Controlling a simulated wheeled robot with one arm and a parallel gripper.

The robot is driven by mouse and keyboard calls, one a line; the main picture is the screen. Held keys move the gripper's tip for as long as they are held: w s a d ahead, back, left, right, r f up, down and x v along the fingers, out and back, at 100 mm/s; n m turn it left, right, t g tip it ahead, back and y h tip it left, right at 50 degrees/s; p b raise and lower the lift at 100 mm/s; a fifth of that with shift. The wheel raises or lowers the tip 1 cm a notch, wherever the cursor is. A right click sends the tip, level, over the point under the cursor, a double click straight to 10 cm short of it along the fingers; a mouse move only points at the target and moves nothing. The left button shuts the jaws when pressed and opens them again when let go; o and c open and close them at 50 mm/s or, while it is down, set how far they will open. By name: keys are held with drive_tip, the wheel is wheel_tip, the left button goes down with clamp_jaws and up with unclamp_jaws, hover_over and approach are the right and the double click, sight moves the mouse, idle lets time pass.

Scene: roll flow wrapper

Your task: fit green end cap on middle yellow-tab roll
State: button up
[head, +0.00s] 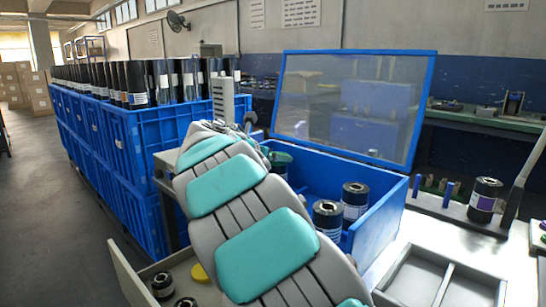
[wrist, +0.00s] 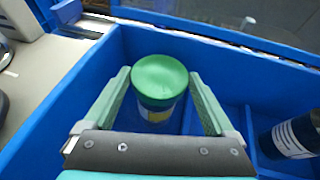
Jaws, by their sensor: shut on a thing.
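A green end cap (wrist: 160,76) is between the two pale green fingers of my gripper (wrist: 160,80) in the wrist view, and the gripper is shut on it. Directly under the cap is a dark roll with a yellow tab (wrist: 155,115), standing in a blue divided crate (wrist: 110,58). The cap lines up with the roll's top; whether it is fully seated I cannot tell. In the head view the green cap (head: 281,158) shows beside my arm, which hides most of the gripper and the roll.
Two dark rolls (head: 327,215) (head: 354,201) stand in the crate's near right part. A clear blue-framed lid (head: 350,105) stands open behind. A purple-label roll (head: 485,198) stands at right. A drawer holds a yellow piece (head: 200,273).

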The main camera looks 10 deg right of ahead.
drive_tip(key=shift+f, duration=0.5)
drive_tip(key=o, duration=1)
drive_tip(key=shift+p+v, duration=1.3)
drive_tip(key=shift+v, duration=4.25)
